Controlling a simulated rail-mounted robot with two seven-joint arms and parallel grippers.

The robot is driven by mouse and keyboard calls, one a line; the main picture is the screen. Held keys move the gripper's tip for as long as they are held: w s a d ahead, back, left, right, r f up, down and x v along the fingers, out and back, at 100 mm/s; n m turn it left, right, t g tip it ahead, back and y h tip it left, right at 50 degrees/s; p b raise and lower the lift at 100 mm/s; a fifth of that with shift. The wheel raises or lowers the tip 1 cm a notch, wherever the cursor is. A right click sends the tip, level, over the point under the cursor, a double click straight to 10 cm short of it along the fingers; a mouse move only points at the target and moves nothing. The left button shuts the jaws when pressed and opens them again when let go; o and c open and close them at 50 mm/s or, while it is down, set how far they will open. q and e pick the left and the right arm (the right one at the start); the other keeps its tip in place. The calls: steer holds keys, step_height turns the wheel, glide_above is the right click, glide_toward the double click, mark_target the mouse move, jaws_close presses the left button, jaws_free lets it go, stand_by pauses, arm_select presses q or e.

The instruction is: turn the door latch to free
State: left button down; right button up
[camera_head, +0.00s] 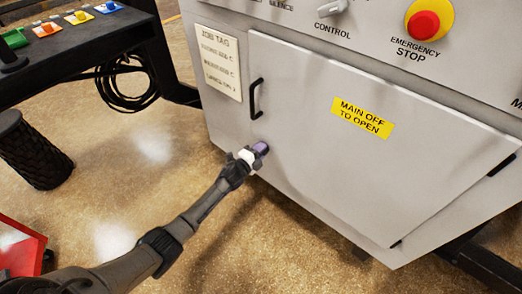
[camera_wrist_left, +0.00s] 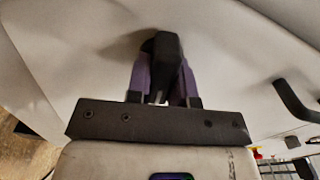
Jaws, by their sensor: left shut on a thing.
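The grey cabinet door (camera_head: 345,135) is closed, with a yellow "MAIN OFF TO OPEN" label (camera_head: 363,117) on it. My left gripper (camera_head: 261,148) is at the door's left edge, below the black door handle (camera_head: 256,98). In the left wrist view its purple fingers (camera_wrist_left: 163,75) are shut on the black door latch (camera_wrist_left: 164,48), one on each side. The handle shows at the right of that view (camera_wrist_left: 295,100). In the head view the latch is hidden behind the gripper. My right gripper is not in view.
A red emergency stop button (camera_head: 424,24) and a control knob (camera_head: 331,7) sit above the door. A job tag (camera_head: 219,62) is left of the handle. A dark bench (camera_head: 75,45), a black mesh bin (camera_head: 34,150) and a red box (camera_head: 20,248) stand at the left.

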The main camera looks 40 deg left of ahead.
arm_select(q)
steer(key=c, duration=1)
jaws_free()
steer(key=s+p, duration=0.5)
steer(key=s, duration=0.9)
steer(key=shift+a+p, duration=0.25)
steer(key=shift+p, duration=0.05)
steer(key=shift+w, duration=0.1)
